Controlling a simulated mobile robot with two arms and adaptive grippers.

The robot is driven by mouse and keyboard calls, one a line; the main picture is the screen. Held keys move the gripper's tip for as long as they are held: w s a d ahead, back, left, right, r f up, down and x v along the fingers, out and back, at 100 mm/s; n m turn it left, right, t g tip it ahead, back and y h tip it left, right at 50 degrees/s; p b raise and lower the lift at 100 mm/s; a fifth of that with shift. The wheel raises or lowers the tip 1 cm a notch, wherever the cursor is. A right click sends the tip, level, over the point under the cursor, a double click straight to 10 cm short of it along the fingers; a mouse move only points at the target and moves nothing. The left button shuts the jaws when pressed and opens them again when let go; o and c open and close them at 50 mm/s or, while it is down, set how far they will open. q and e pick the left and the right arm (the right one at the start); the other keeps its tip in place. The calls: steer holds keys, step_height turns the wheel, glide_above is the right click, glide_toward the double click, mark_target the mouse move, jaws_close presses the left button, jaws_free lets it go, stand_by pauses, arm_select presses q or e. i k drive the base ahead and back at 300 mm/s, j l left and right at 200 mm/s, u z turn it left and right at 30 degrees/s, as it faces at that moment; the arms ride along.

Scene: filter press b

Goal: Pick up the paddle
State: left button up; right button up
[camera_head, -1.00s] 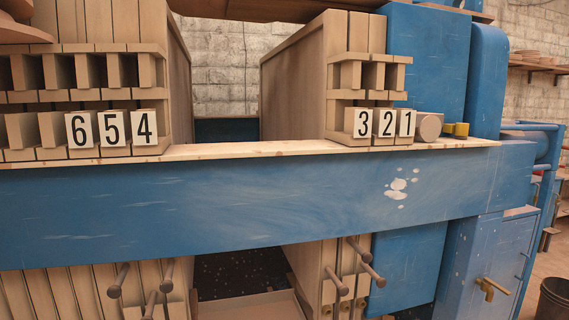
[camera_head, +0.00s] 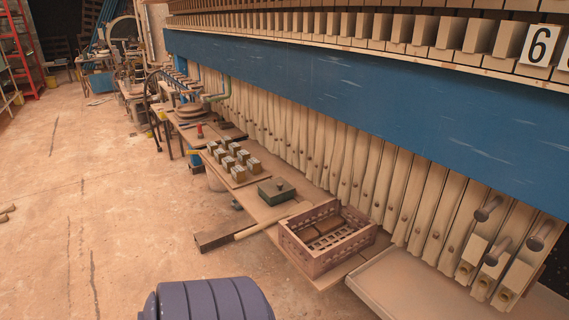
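What looks like the paddle (camera_head: 216,239) lies low beside the plank bench, left of the brown crate. It has a dark, flat, block-like end at the left. A pale wooden handle (camera_head: 262,228) runs from it to the right, towards the crate. The far end of the handle is hard to make out near the crate. Neither of my grippers is in view, and nothing is touching the paddle.
A brown slatted crate (camera_head: 328,240), a green box (camera_head: 276,190) and several small blocks (camera_head: 232,160) stand along the bench. A ribbed purple-blue rounded object (camera_head: 207,300) is at the bottom. The filter press (camera_head: 370,85) lines the right. Open floor (camera_head: 100,220) lies left.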

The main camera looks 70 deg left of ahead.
mark_target(305, 205)
steer(key=u, duration=2.2)
